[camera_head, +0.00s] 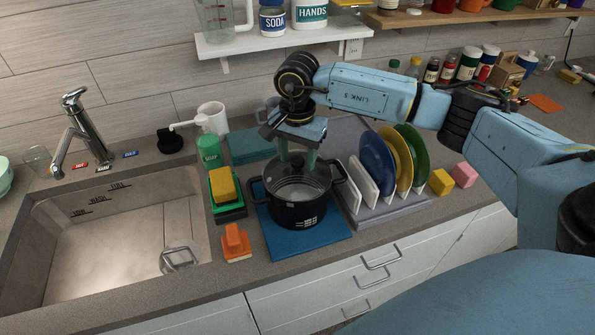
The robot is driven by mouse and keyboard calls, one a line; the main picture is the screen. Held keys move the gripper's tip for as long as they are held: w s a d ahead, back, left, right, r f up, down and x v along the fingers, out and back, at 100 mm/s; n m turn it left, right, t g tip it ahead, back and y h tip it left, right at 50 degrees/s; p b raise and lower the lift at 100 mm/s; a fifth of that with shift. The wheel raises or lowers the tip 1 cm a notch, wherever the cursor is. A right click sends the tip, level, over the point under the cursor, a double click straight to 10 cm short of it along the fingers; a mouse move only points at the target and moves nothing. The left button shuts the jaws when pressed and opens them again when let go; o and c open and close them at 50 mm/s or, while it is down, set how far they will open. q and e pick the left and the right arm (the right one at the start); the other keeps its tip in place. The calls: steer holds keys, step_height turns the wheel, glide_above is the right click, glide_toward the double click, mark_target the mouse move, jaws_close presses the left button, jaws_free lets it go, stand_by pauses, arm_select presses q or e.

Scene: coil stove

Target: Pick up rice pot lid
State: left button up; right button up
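A black rice pot (298,213) with two side handles stands on a blue mat (330,238) in the head view. Its glass lid (300,186) with a dark rim sits on top of the pot. My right gripper (297,162) comes down from above, directly over the lid's centre. Its two greenish fingers point down and stand apart, one on each side of the knob area. The knob is small and partly hidden there, and contact cannot be made out. My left gripper is not in view.
A dish rack (385,205) with upright plates stands close right of the pot. A green soap bottle (209,152) and a yellow sponge (223,185) on a green tray are to the left. An orange object (236,243) lies near the counter edge. A sink (110,240) is far left.

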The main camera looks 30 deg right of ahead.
jaws_close()
